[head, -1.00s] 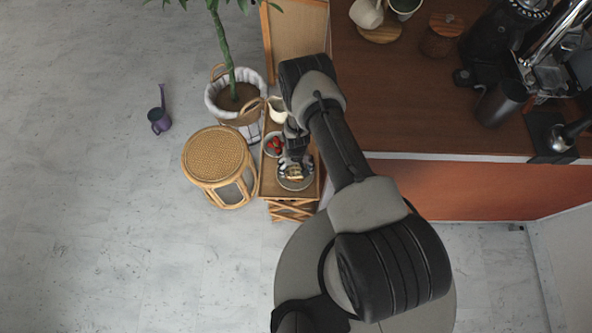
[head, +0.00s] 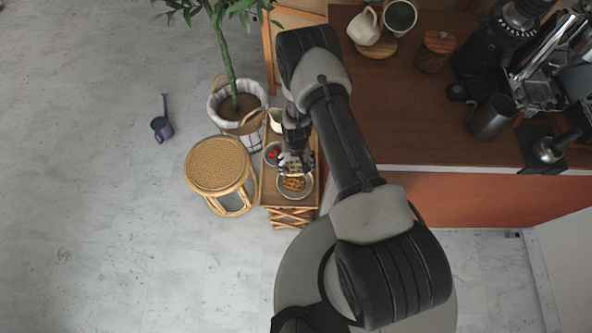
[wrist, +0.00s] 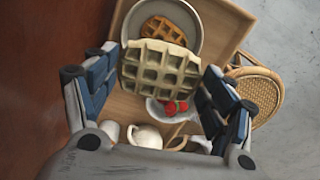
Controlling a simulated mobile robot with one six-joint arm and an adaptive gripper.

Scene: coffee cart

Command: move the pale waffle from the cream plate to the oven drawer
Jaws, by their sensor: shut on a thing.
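The pale waffle (wrist: 160,70) is between the blue-padded fingers of my gripper (wrist: 158,76) in the wrist view. My gripper is shut on it and holds it above the cart. The round plate (wrist: 193,46) is beyond it, with a browner waffle (wrist: 164,29) lying on it. In the head view my gripper (head: 295,161) is over the far part of the plate (head: 308,188), and the brown waffle (head: 293,184) shows on the near part. The plate looks greyish cream. I see no oven drawer in either view.
On the wooden cart (head: 270,196) are a bowl of strawberries (head: 272,153) and a white jug (head: 276,121). A rattan stool (head: 216,165) and a potted plant (head: 238,102) stand left of it. The brown counter (head: 400,120) is close on the right.

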